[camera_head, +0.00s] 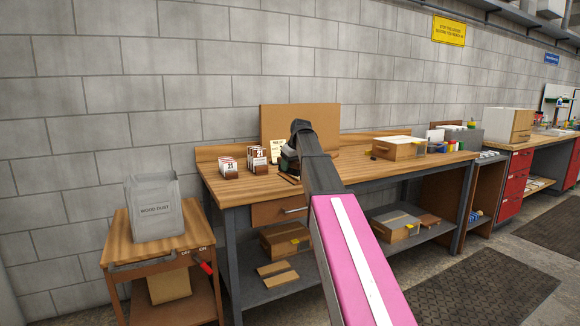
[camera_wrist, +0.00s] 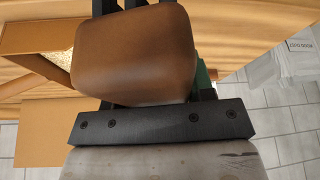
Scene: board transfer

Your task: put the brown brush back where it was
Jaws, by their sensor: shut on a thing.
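The brown brush (camera_wrist: 135,55) fills the upper middle of the wrist view as a smooth, rounded brown block. My gripper (camera_wrist: 132,6) is shut on it; dark finger parts show above and beside the block. Its bristles cannot be made out. In the head view my arm reaches over the wooden workbench (camera_head: 356,149), and its far end hides the gripper and brush almost wholly. Whether the brush touches the bench cannot be told. Something green (camera_wrist: 203,76) shows behind the brush in the wrist view.
A wooden box (camera_head: 399,149) sits to the right. A grey wood dust bin (camera_head: 153,208) stands on a cart at left. Bare benchtop shows between.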

